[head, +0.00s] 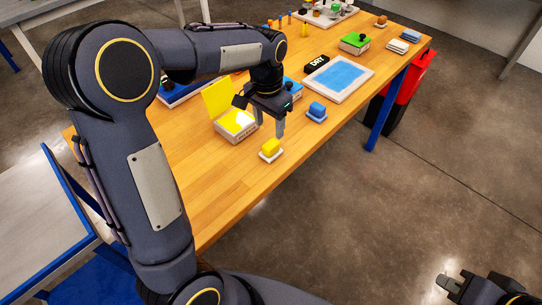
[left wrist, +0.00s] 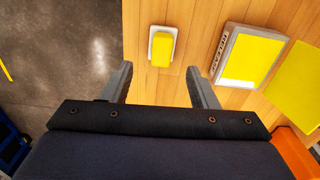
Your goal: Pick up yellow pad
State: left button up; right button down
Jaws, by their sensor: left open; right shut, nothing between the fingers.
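The yellow pad (head: 270,147) is a small block on a white base near the table's front edge. In the left wrist view the yellow pad (left wrist: 161,48) lies ahead of the fingers, roughly centred between them. My left gripper (head: 267,127) is open and empty, above the table just behind the pad, and its two fingers (left wrist: 158,82) also show in the left wrist view. My right gripper (head: 450,286) is shut and empty, low at the bottom right, away from the table.
An open yellow box (head: 228,132) with its lid raised stands left of the pad. A blue pad (head: 317,110) sits to the right. A white-framed blue tray (head: 365,88), a black DRY sign (head: 316,63) and a green-topped box (head: 355,43) lie farther back. The wooden table's (head: 215,190) near left part is clear.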

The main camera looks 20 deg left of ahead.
aim_at(271, 143)
pick_arm(q)
jog(key=shift+w+d+f, duration=0.15)
jog(key=shift+w+f, duration=0.35)
jog(key=shift+f, duration=0.45)
notch_tip(271, 143, down, 7)
jog(key=shift+s+f, duration=0.1)
jog(key=shift+c, duration=0.3)
jog(key=c, duration=1)
jog(key=shift+r, duration=0.2)
